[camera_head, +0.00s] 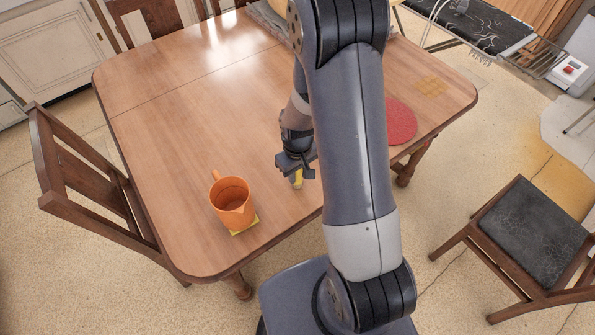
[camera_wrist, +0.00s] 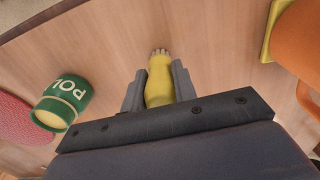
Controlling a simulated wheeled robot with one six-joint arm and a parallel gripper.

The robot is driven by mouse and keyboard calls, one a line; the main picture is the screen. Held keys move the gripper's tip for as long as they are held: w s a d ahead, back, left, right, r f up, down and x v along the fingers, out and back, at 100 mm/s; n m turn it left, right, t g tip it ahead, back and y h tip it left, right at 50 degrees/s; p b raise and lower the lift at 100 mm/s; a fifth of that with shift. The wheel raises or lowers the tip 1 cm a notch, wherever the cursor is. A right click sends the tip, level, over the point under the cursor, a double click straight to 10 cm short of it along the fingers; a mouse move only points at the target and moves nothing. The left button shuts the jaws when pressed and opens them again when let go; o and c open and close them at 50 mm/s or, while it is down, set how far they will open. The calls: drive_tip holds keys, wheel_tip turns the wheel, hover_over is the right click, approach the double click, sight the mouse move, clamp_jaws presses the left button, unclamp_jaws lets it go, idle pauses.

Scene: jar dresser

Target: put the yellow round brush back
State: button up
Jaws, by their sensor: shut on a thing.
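My gripper (camera_head: 297,172) is over the table near its front edge. It is shut on the yellow round brush (camera_wrist: 159,82), which lies between the two fingers in the wrist view, with pale bristles at its far end. I cannot tell whether the brush touches the table. An orange jug (camera_head: 232,206) stands left of my gripper on a yellow square mat (camera_head: 247,226); the jug (camera_wrist: 300,45) is at the right in the wrist view.
A green lettered can (camera_wrist: 62,102) is left of the brush in the wrist view, hidden in the head view. The table's left half (camera_head: 165,130) is clear. Chairs (camera_head: 85,190) stand around.

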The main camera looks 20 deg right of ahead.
drive_tip(key=shift+f, duration=0.1)
drive_tip(key=o, duration=1)
wheel_tip(320, 180, up, 12)
drive_tip(key=shift+r, duration=0.15)
